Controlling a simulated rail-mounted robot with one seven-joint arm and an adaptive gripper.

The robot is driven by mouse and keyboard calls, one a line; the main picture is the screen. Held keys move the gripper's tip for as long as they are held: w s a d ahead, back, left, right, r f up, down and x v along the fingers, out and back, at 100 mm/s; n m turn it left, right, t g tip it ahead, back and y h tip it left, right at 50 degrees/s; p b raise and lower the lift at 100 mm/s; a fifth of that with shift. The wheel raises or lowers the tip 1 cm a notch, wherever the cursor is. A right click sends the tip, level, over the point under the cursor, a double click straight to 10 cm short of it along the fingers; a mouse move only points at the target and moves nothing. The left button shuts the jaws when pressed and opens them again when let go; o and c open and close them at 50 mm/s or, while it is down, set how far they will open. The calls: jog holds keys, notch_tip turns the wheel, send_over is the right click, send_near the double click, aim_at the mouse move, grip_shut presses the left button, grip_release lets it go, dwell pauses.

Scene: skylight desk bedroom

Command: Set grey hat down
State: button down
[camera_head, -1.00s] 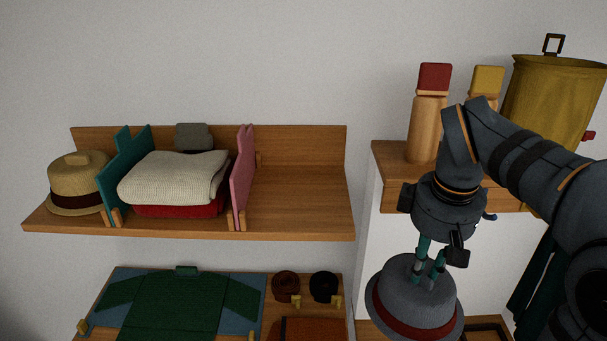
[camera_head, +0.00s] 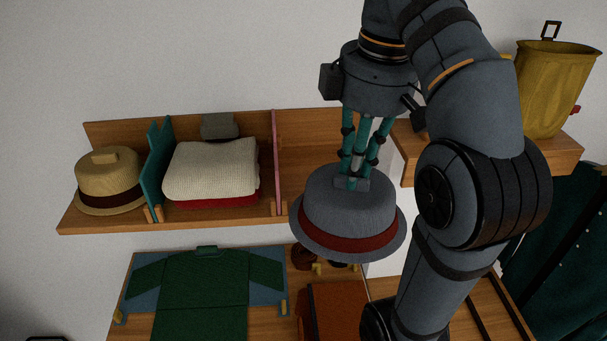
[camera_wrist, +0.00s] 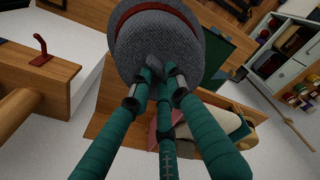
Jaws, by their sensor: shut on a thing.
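The grey hat (camera_head: 345,215) has a dark red band and hangs upright in the air, brim down. My gripper (camera_head: 353,180) is shut on the small tab on top of its crown. The hat is in front of the right part of the upper wooden shelf (camera_head: 300,150), and hides part of that shelf. In the wrist view the hat (camera_wrist: 155,45) is at the top, with my gripper's teal fingers (camera_wrist: 155,80) closed at its crown.
On the shelf, a straw hat (camera_head: 108,180) stands at the left end. A teal divider (camera_head: 158,165), folded cream (camera_head: 212,168) and red cloths, and a pink divider (camera_head: 276,160) follow. The bay right of the pink divider looks clear. Below lies a green shirt (camera_head: 205,295).

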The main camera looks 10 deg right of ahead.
jog(key=shift+d+r+p, duration=0.3)
jog(key=shift+r+p, duration=0.2)
jog(key=shift+r, duration=0.25)
jog(key=shift+w+d+p, duration=0.25)
jog(key=shift+d+p, duration=0.05)
jog(key=shift+p, duration=0.1)
jog(key=w, duration=0.1)
jog(key=w+p, duration=0.2)
jog(key=shift+w+d+f, duration=0.1)
jog(key=shift+w+d, duration=0.15)
jog(key=shift+w, duration=0.1)
jog(key=w+f, duration=0.4)
jog(key=w, duration=0.4)
jog(key=w+f+p, duration=0.1)
jog(key=w+f, duration=0.3)
jog(key=w, duration=0.3)
jog(key=shift+w+d+f, duration=0.2)
jog(key=shift+w+f, duration=0.05)
jog(key=shift+w, duration=0.15)
jog(key=shift+f, duration=0.1)
jog(key=c, duration=1.6)
grip_release()
jog(key=shift+c, duration=0.2)
